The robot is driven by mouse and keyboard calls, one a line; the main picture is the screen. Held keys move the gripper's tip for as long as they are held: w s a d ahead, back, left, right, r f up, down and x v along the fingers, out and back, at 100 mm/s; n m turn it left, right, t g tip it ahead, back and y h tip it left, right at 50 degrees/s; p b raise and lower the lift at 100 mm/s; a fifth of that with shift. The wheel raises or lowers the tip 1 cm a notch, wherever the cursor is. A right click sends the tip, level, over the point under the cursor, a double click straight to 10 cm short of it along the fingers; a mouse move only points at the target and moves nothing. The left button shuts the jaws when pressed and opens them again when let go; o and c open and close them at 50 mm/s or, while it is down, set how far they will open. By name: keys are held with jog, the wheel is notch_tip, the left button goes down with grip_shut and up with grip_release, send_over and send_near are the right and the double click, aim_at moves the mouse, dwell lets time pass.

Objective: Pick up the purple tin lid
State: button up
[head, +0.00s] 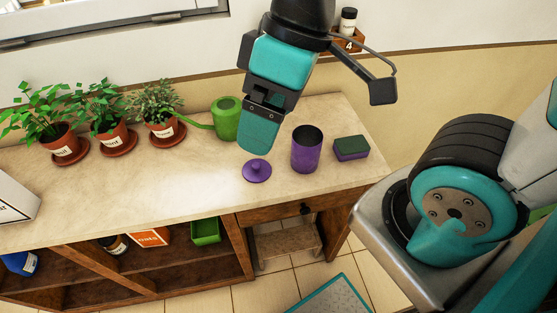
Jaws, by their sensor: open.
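The purple tin lid (257,172) lies flat on the counter with its round knob up, near the front edge. The open purple tin (306,151) stands upright just to its right, apart from it. My gripper (259,141) points down above and slightly behind the lid in the head view. It is open and holds nothing that I can see. The gap between its fingers is hard to see from this side. The lid is in full view; I cannot tell the exact height of the fingertips above it.
A green watering can (227,119) stands behind and left of the lid. A green-topped sponge (351,148) lies right of the tin. Several potted herbs (112,142) line the left back. The counter (190,185) left of the lid is clear. A drawer (290,211) is below.

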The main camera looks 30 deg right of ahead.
jog(key=shift+o, duration=0.7)
jog(key=w+d+f+n+h, duration=0.1)
jog(key=w+d+f+n, duration=0.1)
jog(key=w+f+n, duration=0.4)
jog(key=w, duration=0.3)
jog(key=shift+h+b, duration=0.3)
jog(key=shift+b, duration=0.1)
jog(key=n+h+p, duration=0.1)
jog(key=n+h, duration=0.1)
jog(key=n, duration=0.7)
send_over(256, 165)
notch_tip(256, 165, down, 21)
jog(key=shift+r, duration=0.1)
jog(key=shift+f+p, duration=1.3)
jog(key=shift+f, duration=1.6)
jog(key=c, duration=0.8)
